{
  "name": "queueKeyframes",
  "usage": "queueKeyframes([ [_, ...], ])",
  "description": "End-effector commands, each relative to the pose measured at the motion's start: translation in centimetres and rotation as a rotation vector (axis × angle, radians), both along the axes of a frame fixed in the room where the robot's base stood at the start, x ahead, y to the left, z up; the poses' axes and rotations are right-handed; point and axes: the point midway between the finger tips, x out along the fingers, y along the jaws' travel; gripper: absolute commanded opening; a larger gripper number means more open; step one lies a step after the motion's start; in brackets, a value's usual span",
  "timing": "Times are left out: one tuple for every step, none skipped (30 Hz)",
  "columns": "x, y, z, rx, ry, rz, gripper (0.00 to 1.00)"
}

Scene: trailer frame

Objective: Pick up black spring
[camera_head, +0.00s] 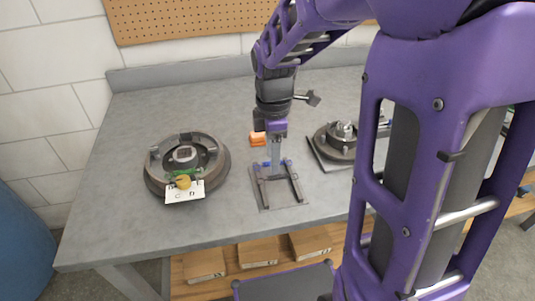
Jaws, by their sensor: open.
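I cannot make out a black spring for certain; it may be too small to tell or hidden by my arm. My gripper (281,203) points down over the front middle of the grey workbench (115,215). Its two dark fingers are spread apart, and I see nothing held between them. Below the fingers is a flat grey patch or plate (262,204); I cannot tell whether the fingertips touch it.
A round drum assembly (152,178) with a white card (184,193) sits to the left. A hub assembly (335,148) stands to the right, partly behind my arm. Cardboard boxes (258,252) sit below the bench.

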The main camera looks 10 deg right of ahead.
Motion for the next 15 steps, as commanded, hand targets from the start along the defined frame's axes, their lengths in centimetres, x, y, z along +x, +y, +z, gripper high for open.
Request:
queueKeyframes([
  [0.0, 0.0, -0.3, 0.000, 0.001, 0.000, 0.54],
  [0.0, 0.0, -0.5, 0.000, 0.001, 0.000, 0.54],
  [0.0, 0.0, -1.0, 0.000, 0.001, 0.000, 0.54],
  [-0.1, -0.1, -1.4, 0.000, 0.002, 0.000, 0.54],
  [-0.1, -0.1, -1.9, 0.000, 0.004, 0.000, 0.54],
  [-0.1, -0.2, -2.6, -0.001, 0.004, 0.000, 0.54],
  [-0.1, -0.2, -3.1, 0.000, 0.003, 0.000, 0.54],
  [-0.1, -0.2, -3.5, -0.001, 0.003, 0.000, 0.54],
  [-0.1, -0.2, -4.1, -0.001, 0.003, 0.000, 0.54],
  [-0.1, -0.2, -4.4, 0.000, 0.003, 0.000, 0.54],
  [-0.1, -0.2, -4.8, -0.001, 0.003, 0.000, 0.54],
  [-0.1, -0.2, -5.0, 0.000, 0.002, 0.000, 0.54],
  [-0.1, -0.2, -5.2, 0.000, 0.001, 0.000, 0.54],
  [-0.1, -0.2, -5.3, 0.000, 0.000, 0.000, 0.54],
  [0.0, -0.2, -5.4, 0.000, 0.000, 0.000, 0.54],
])
